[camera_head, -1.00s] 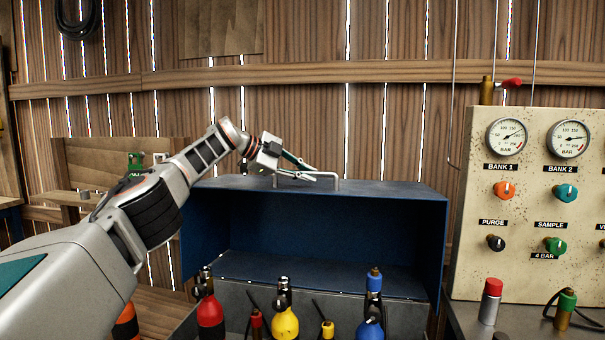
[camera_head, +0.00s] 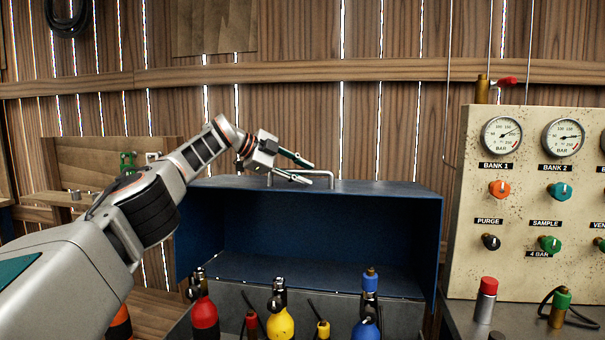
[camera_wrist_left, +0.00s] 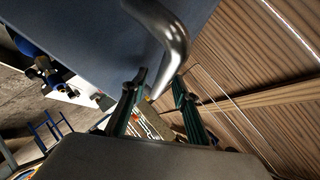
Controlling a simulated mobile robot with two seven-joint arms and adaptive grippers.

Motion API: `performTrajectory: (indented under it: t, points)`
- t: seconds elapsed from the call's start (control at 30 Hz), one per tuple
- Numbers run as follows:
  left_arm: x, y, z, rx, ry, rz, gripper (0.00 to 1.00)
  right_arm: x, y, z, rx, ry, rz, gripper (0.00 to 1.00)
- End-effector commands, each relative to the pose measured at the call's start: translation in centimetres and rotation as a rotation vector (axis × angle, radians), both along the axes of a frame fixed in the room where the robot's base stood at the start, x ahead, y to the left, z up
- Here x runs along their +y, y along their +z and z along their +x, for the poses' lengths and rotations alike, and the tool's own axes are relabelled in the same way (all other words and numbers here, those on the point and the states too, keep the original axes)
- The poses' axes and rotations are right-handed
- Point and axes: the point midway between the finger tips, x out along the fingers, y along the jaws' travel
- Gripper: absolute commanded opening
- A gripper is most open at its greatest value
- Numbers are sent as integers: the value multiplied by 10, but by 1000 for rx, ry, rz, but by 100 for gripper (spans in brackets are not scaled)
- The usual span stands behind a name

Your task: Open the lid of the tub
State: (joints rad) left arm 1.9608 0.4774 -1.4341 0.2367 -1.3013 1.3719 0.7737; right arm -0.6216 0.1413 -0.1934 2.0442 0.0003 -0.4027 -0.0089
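The tub (camera_head: 235,296) is a grey open box at the bottom of the head view, with colourful bottles in it. Its blue lid (camera_head: 410,192) stands raised at the back, its hollow inside facing me. A metal bar handle (camera_head: 325,174) is on the lid's top face; it also shows large and curved in the left wrist view (camera_wrist_left: 172,38). My left gripper (camera_head: 311,175) is open at the handle, its fingers spread. In the left wrist view my left gripper (camera_wrist_left: 160,88) has a handle end near its fingertips; contact cannot be told. My right gripper is out of view.
A gauge panel (camera_head: 520,270) with knobs stands to the right on a metal bench (camera_head: 465,320). Red, yellow and blue bottles (camera_head: 281,322) stand in front of the lid. A plank wall (camera_head: 390,130) is close behind.

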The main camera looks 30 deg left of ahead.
Motion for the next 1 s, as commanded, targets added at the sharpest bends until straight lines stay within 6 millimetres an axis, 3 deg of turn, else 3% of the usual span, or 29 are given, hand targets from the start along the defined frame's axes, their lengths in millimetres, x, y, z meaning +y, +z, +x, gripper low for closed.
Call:
performTrajectory:
  t: [0.27, 0.57, 1.0]
  points:
    - [5, 2, -3, 0, 1, 1, 29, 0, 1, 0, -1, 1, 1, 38]
    - [17, 12, -20, -2, 0, 2, 29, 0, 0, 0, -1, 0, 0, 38]
    - [57, 48, -75, -1, 1, 0, 29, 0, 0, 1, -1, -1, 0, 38]
